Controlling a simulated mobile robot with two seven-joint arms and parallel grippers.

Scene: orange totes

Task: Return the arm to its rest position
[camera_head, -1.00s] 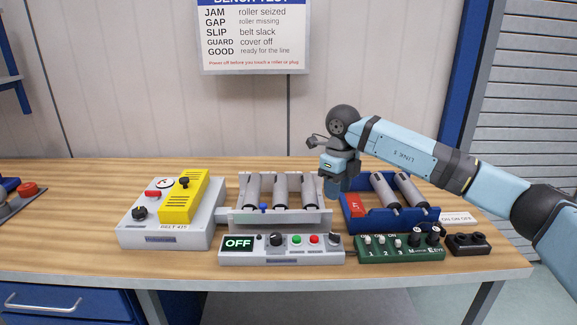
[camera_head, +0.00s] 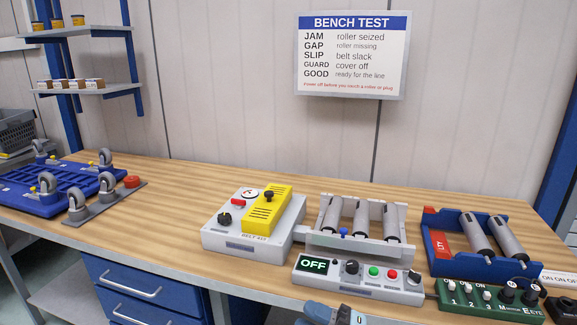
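Neither gripper's fingers show in the head view. Only a small light-blue and dark piece of one of my arms pokes in at the bottom edge, in front of the bench. I cannot tell which part of the arm it is. It looks apart from the bench items.
The wooden bench (camera_head: 180,196) holds a grey unit with a yellow cover (camera_head: 265,210), a grey roller frame (camera_head: 360,247), a control box reading OFF (camera_head: 355,282), a blue roller tray (camera_head: 470,265) and a green switch box (camera_head: 485,300). A blue caster board (camera_head: 35,200) lies left.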

